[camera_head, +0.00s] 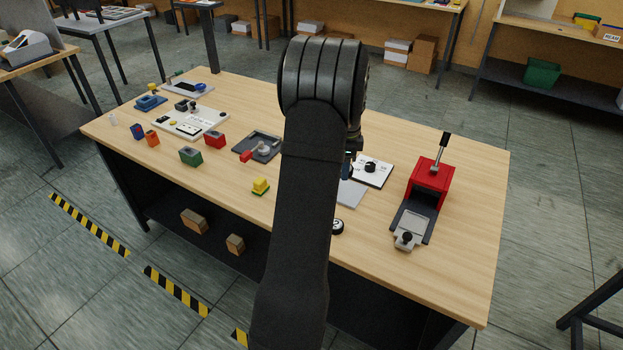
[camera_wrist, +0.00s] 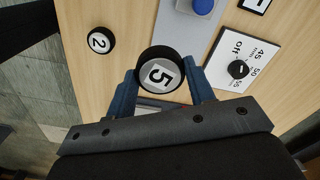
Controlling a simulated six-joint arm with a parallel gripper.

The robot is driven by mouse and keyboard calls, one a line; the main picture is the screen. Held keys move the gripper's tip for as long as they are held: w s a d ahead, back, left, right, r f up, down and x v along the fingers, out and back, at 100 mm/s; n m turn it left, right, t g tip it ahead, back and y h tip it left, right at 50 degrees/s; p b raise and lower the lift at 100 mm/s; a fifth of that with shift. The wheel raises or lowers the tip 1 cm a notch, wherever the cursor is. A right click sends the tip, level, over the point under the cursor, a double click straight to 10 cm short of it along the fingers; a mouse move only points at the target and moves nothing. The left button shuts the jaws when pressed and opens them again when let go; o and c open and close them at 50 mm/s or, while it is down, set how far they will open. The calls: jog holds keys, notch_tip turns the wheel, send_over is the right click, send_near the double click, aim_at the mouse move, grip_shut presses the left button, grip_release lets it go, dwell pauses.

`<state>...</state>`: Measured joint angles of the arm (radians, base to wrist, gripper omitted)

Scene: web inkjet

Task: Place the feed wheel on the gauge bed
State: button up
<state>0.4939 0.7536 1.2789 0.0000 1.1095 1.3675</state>
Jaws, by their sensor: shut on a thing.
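My gripper (camera_wrist: 162,76) has its blue fingers shut on a black round wheel (camera_wrist: 160,58) with a white face marked 5. The wheel covers part of the view below it; I cannot tell how high it is held. A similar black wheel marked 2 (camera_wrist: 101,41) stands on the table to the left in the wrist view, and near the front edge in the head view (camera_head: 337,227). A flat grey plate (camera_wrist: 179,27) lies just beyond the held wheel, with a blue knob (camera_wrist: 203,6) on it. Nothing labels the gauge bed; the grey plate may be it.
A white dial panel (camera_wrist: 262,54) with a black knob lies right of the plate. A red lever press (camera_head: 432,183) stands at the table's right.

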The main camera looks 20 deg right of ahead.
jog(key=shift+m, duration=0.5)
jog(key=w+a+f, duration=0.2)
jog(key=w, duration=0.2)
jog(key=w+a+f, duration=0.2)
jog(key=w, duration=0.2)
jog(key=w+a+f, duration=0.2)
jog(key=w+f, duration=0.1)
jog(key=w, duration=0.1)
jog(key=shift+w+a, duration=0.4)
jog(key=shift+f, duration=1.9)
jog(key=shift+f, duration=0.1)
jog(key=o, duration=1.1)
jog(key=shift+c, duration=0.2)
notch_tip(320, 180, up, 12)
